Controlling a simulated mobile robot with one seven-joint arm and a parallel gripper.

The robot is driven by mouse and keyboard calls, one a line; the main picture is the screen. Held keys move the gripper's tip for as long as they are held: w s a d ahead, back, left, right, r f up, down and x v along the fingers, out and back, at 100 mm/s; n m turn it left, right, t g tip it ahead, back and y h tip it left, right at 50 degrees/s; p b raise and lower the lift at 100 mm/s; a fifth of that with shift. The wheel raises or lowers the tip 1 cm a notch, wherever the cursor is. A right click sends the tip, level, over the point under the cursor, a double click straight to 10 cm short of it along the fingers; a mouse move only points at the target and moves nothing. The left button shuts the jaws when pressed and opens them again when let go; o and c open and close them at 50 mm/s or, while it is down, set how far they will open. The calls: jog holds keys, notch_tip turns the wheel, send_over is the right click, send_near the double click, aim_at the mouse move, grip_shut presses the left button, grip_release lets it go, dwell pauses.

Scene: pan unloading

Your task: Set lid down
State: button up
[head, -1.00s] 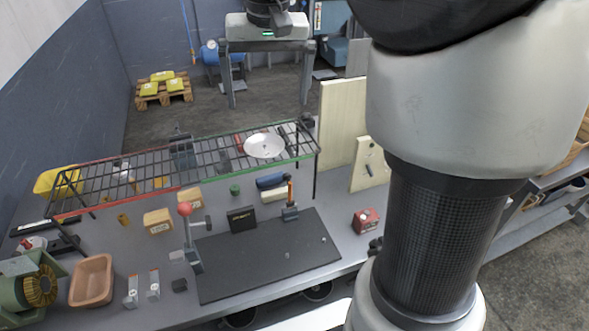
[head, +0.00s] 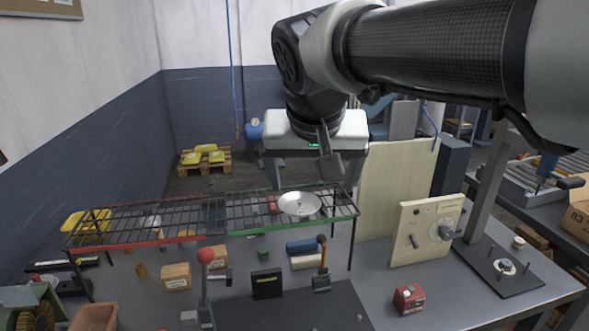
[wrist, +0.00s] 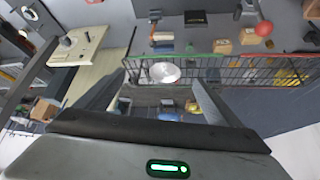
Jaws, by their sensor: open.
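The lid is a round, shallow silver-white disc (head: 299,204) with a small knob at its centre. It lies flat on the right, green-edged half of the wire rack (head: 184,222). My gripper (head: 314,184) is open and empty, its two dark fingers spread wide, just behind and above the lid in the head view. In the wrist view the lid (wrist: 163,76) shows between the fingers, beyond their tips, with no contact visible. A pan cannot be made out clearly.
The rack stands over a grey workbench (head: 385,288).

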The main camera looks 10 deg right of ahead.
jog(key=m+h+b, duration=0.1)
jog(key=m+b, duration=0.1)
jog(key=b, duration=0.1)
send_near(299, 204)
jog(key=shift+w+d+f+t+b, duration=0.25)
jog(key=shift+w+f+t+b, duration=0.15)
jog(key=shift+f, duration=0.3)
jog(key=x, duration=0.4)
jog(key=shift+d+f, duration=0.1)
jog(key=shift+f, duration=0.35)
jog(key=shift+w+d+f, duration=0.1)
jog(key=shift+w+f, duration=0.3)
jog(key=c, duration=0.9)
